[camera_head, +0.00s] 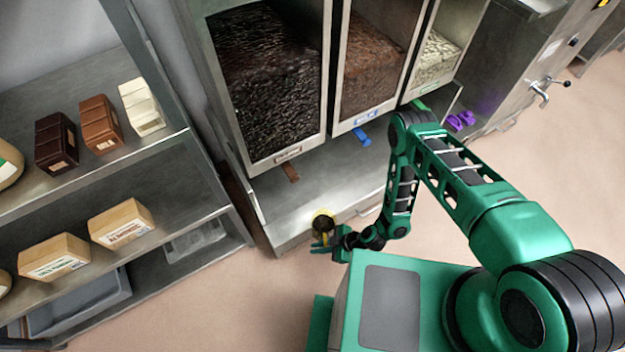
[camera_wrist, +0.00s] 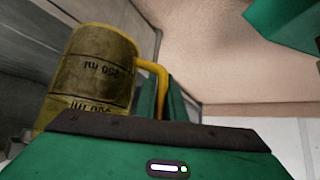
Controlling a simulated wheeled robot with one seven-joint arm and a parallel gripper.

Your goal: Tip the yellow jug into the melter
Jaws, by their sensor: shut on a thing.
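The yellow jug (camera_head: 322,213) is at the front edge of the steel ledge below the bins. Its inside looks dark, but I cannot tell what it holds. In the wrist view the jug (camera_wrist: 95,75) shows upside-down volume marks and a yellow handle. My gripper (camera_head: 322,246) is beside the jug and shut on its handle; its green fingers also show in the wrist view (camera_wrist: 164,105). I cannot tell whether the jug touches the ledge. No melter is clearly identifiable; a steel machine (camera_head: 530,60) with a black-knobbed lever stands at the upper right.
Tall bins hold dark (camera_head: 265,80), brown (camera_head: 375,75) and pale pieces (camera_head: 437,60); coloured tabs stick out below. The left shelf (camera_head: 190,190) carries chocolate blocks and wrapped packs. Small purple objects (camera_head: 461,121) lie near the machine. Open floor (camera_head: 510,150) lies to the right.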

